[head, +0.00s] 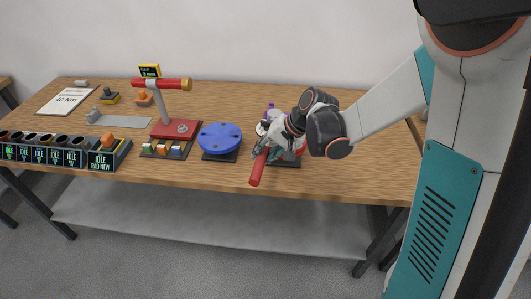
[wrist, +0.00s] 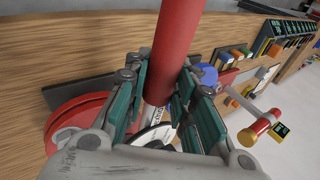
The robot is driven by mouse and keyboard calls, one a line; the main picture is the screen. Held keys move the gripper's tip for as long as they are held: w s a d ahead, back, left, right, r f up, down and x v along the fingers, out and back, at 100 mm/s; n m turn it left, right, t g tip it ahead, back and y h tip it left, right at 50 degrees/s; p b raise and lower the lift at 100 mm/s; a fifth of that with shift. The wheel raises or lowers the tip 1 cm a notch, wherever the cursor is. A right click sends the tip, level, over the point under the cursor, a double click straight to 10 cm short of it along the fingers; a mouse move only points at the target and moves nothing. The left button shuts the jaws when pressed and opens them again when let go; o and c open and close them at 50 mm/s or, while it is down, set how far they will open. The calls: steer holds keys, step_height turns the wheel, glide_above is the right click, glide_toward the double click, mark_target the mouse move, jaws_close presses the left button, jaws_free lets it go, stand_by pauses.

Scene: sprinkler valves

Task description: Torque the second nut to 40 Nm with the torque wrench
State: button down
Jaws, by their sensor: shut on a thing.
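My gripper (head: 268,143) is shut on the red handle of a tool (head: 257,170), which I take to be the torque wrench. The handle points toward the table's front edge. In the wrist view the red handle (wrist: 173,50) runs between the green finger pads, with a white dial-like part (wrist: 155,137) below it. A red round part (wrist: 68,118) lies under and beside the gripper; in the head view the arm mostly hides it.
A blue round flange (head: 220,136) sits left of the gripper. Farther left are a red-based stand (head: 176,130) with a red crossbar (head: 160,84), a grey plate (head: 125,121) and a row of labelled bins (head: 45,152). The table's right side is clear.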

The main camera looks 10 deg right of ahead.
steer(key=shift+w+a, duration=0.1)
steer(key=shift+a, duration=0.05)
steer(key=shift+s+d+n, duration=0.3)
steer(key=shift+d, duration=0.45)
stand_by(0.4)
steer(key=shift+r, duration=0.15)
stand_by(0.4)
steer(key=shift+r+p, duration=0.75)
steer(key=shift+r, duration=0.6)
steer(key=shift+r+p, duration=1.75)
steer(key=shift+r, duration=0.75)
